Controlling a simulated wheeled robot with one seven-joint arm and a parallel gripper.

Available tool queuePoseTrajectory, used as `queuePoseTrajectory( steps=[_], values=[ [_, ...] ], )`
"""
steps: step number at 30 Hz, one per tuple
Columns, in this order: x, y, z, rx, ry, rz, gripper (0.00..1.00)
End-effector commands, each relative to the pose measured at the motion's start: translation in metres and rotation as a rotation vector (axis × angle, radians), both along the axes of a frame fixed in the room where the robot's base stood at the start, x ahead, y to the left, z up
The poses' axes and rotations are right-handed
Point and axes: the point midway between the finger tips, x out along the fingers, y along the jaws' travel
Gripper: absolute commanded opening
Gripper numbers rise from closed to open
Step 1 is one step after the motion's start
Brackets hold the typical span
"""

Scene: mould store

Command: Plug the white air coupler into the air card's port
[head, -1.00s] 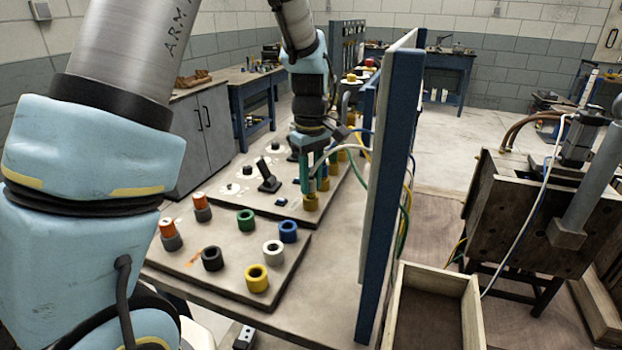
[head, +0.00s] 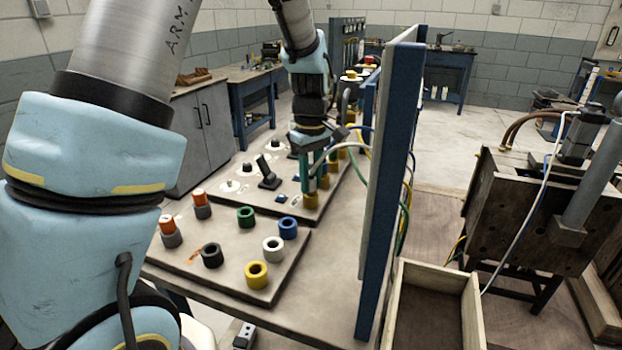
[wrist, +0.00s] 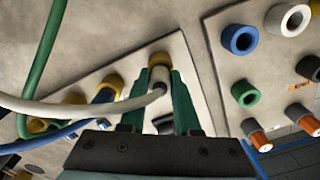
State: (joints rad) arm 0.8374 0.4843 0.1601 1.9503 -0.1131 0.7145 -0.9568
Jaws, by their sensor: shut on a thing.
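My gripper (wrist: 160,88) has green fingers shut on the white air coupler (wrist: 160,76), whose white hose trails to the left in the wrist view. The coupler's end is at a brass-coloured port (wrist: 160,59) on the pale card panel (wrist: 118,68); I cannot tell whether it is inside the port or just touching it. In the head view my gripper (head: 318,176) points down over the row of brass ports (head: 311,201) at the panel's right edge. The coupler is mostly hidden there by the fingers.
Blue, green and yellow hoses run beside the gripper to a tall blue-edged upright panel (head: 388,190) close on its right. A nearer board (head: 225,277) bears several coloured rings and orange-topped plugs. A black lever (head: 267,178) stands left of the gripper. An open wooden box (head: 400,300) is at front right.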

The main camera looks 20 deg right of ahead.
Motion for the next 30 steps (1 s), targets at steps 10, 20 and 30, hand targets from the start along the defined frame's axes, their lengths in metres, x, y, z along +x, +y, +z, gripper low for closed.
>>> queuePoseTrajectory(
  steps=[10, 20, 30],
  values=[
    [-0.0002, 0.0002, -0.002, 0.001, 0.0, 0.0, 0.35],
    [-0.0002, 0.0002, -0.0019, 0.001, 0.0, 0.0, 0.66],
    [-0.0002, 0.0002, -0.002, 0.001, 0.0, 0.0, 0.9]
  ],
)
